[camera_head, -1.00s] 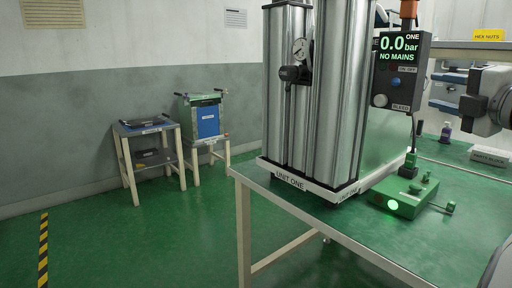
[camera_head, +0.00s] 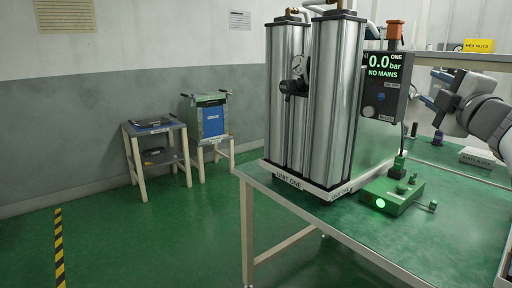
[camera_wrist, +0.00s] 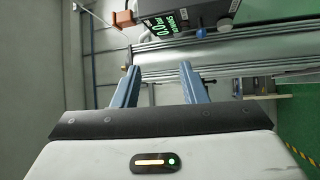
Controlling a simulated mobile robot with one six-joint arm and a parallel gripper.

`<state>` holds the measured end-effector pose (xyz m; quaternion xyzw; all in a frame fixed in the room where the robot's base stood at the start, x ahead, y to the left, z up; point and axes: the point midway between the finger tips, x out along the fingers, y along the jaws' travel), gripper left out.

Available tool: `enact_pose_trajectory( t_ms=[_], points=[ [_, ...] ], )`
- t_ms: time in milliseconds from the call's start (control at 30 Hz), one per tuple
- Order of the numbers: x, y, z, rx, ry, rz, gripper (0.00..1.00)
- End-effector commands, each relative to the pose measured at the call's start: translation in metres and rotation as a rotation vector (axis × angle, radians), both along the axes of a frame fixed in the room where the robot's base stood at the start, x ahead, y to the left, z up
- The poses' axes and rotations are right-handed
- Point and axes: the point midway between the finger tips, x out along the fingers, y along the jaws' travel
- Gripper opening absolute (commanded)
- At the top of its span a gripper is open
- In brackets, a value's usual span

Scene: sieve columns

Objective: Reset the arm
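My arm shows at the right of the head view, above the bench. My gripper (camera_head: 434,90) points left, beside the display of unit one, with its blue fingers spread. In the wrist view the two fingers of my gripper (camera_wrist: 160,82) stand apart with nothing between them. Beyond them lie the silver columns (camera_wrist: 220,52) and the display (camera_wrist: 180,18), which appear turned sideways. In the head view the twin silver columns (camera_head: 335,100) stand upright on the bench, and the display (camera_head: 385,80) reads 0.0 bar, NO MAINS.
A green block (camera_head: 392,195) with a lit green lamp sits on the green-topped bench (camera_head: 310,212). A pale labelled block (camera_head: 480,157) and a dark bottle (camera_head: 438,138) are at the right. Two small stands (camera_head: 160,160) are by the wall. Floor at left is clear.

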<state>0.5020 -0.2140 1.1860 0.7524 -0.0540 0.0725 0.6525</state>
Motion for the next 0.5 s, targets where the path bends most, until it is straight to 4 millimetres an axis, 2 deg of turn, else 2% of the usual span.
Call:
enact_pose_trajectory(
  t_ms=[33, 100, 233, 367, 500],
  points=[
    [0.003, 0.004, 0.013, 0.055, 0.001, -0.025, 0.39],
    [0.007, 0.005, 0.018, 0.155, 0.009, -0.077, 0.39],
    [0.010, 0.013, 0.013, 0.404, 0.076, -0.205, 0.39],
    [0.000, 0.034, -0.019, 0.677, 0.227, -0.349, 0.39],
    [-0.033, 0.074, -0.067, 0.932, 0.462, -0.506, 0.39]
  ],
)
